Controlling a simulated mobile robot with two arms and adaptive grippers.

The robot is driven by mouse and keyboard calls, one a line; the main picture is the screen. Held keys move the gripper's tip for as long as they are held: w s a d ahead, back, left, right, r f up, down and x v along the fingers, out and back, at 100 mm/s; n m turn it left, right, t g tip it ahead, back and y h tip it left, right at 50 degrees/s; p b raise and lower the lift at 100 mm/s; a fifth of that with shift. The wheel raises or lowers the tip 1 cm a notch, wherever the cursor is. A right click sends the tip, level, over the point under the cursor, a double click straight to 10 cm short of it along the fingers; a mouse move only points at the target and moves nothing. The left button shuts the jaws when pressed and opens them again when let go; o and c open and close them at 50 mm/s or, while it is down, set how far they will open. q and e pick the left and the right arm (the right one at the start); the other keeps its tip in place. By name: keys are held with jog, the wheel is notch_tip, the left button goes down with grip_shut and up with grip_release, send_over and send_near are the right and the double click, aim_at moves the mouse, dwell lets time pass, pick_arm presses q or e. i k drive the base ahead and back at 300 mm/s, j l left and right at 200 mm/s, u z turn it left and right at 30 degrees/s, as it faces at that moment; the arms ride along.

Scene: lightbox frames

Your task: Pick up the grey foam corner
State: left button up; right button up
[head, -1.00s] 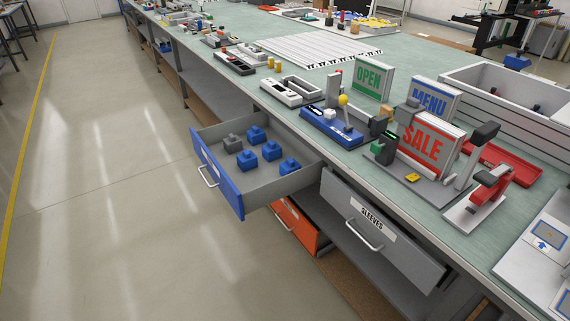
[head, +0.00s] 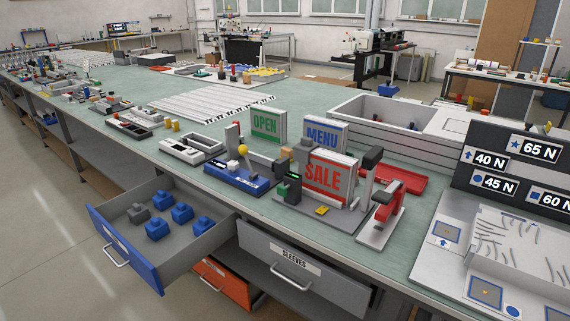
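The grey foam corner (head: 138,213) appears to be the small grey, blocky piece lying in the open blue-fronted drawer at the lower left. It sits at the left of the drawer floor, near the back-left wall. Several blue pieces of similar shape (head: 182,212) lie to its right and in front of it, apart from it. The drawer (head: 125,250) is pulled out from under the green-topped bench. Neither of my grippers is in view.
A partly open grey drawer labelled SLEEVES (head: 300,268) and an orange drawer (head: 222,282) are to the right. The bench top (head: 190,185) carries a blue device (head: 236,178), a SALE sign (head: 325,178) and a red press (head: 385,207). Floor left of the drawer is clear.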

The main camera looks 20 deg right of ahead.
aim_at(139, 213)
jog(key=i+j+z, duration=0.1)
jog(key=z, duration=0.25)
jog(key=j+z, duration=0.1)
jog(key=z, duration=0.2)
jog(key=i+j+z, duration=0.15)
jog(key=j, duration=0.2)
jog(key=i+j+z, duration=0.1)
jog(key=j, duration=0.3)
jog(key=i+j+z, duration=0.15)
jog(key=j, duration=0.25)
jog(key=i+j+z, duration=0.1)
jog(key=j, duration=0.3)
jog(key=i+j+z, duration=0.15)
jog(key=j, duration=0.25)
